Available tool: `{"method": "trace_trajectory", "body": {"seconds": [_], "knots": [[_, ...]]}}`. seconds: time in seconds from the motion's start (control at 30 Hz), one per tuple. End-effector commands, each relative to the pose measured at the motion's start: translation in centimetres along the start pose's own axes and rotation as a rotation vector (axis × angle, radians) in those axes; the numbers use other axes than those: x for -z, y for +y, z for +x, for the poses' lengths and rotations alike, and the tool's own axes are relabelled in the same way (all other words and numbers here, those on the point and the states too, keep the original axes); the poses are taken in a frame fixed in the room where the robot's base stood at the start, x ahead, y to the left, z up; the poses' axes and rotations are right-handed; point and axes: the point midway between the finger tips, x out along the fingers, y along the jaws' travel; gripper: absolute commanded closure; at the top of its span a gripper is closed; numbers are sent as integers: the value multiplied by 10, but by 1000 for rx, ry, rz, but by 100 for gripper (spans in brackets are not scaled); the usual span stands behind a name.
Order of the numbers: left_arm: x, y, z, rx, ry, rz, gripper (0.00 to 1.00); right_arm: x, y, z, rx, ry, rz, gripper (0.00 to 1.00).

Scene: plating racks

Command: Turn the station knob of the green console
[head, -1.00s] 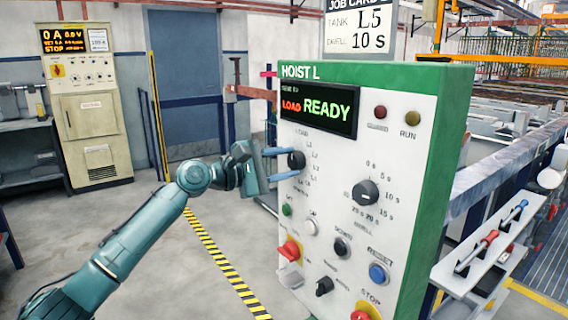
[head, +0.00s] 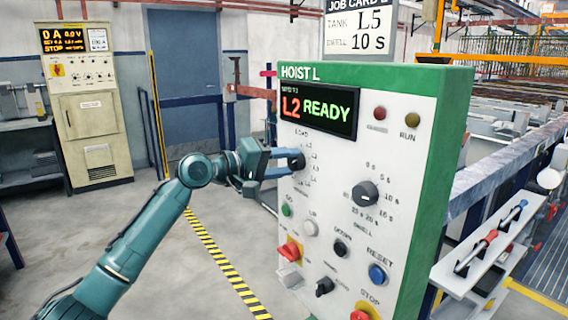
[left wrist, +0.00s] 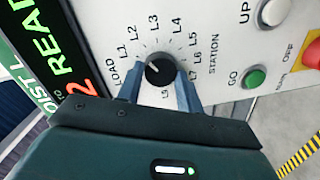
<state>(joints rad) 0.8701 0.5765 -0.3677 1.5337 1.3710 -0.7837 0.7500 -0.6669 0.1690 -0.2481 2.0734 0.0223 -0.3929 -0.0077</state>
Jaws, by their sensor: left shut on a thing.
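The green console (head: 437,150) labelled HOIST L stands in the middle right of the head view, with a white front panel. Its display (head: 318,110) reads L2 READY. The black station knob (left wrist: 160,70) sits inside a ring of marks LOAD, L1, L2 and on, in the left wrist view; it also shows in the head view (head: 297,162). My left gripper (head: 285,163) is shut on the knob, one finger on each side of it. The knob's pale pointer line points to the upper left, around L1 to L2. My right gripper is not in view.
The dwell knob (head: 365,194) is to the right on the same panel. A green GO button (head: 287,210), a red switch (head: 289,250) and a blue RESET button (head: 377,273) are below. A job card (head: 360,30) above reads tank L5, dwell 10 s. Open floor lies left.

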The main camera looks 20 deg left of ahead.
Motion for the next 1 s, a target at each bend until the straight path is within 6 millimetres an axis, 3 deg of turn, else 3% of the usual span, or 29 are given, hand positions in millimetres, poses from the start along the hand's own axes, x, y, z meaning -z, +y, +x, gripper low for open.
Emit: {"method": "trace_trajectory", "body": {"seconds": [1.0], "knots": [[-4, 1, 0, 94, 59, 962, 87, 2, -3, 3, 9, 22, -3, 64]]}}
